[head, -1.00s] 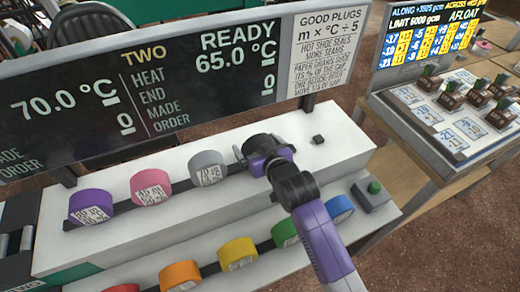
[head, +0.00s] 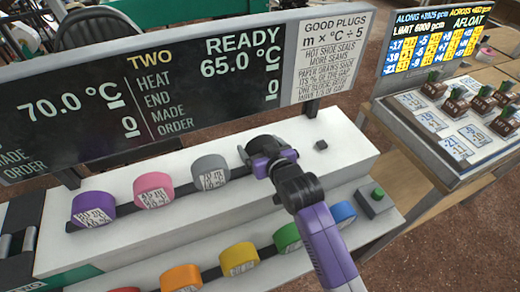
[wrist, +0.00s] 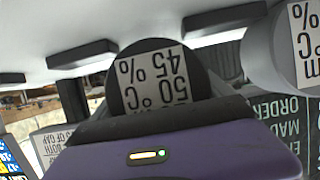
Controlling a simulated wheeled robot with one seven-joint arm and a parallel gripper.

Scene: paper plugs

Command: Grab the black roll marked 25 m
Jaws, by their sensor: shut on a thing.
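The black roll (head: 259,146) is at the right end of the upper row of rolls on the white stepped stand. In the wrist view the black roll (wrist: 140,47) shows upside down, with a white label reading 50 °C and 45 %. The label's metre line is mostly hidden behind my purple gripper body, so I cannot read 25 m. My gripper (head: 266,152) is shut on the black roll.
Grey (head: 210,171), pink (head: 153,190) and purple (head: 93,208) rolls stand left of it. Several coloured rolls, such as the yellow one (head: 239,258), line the lower step. A small dark block (head: 320,145) is to the right. A display board (head: 150,90) rises behind.

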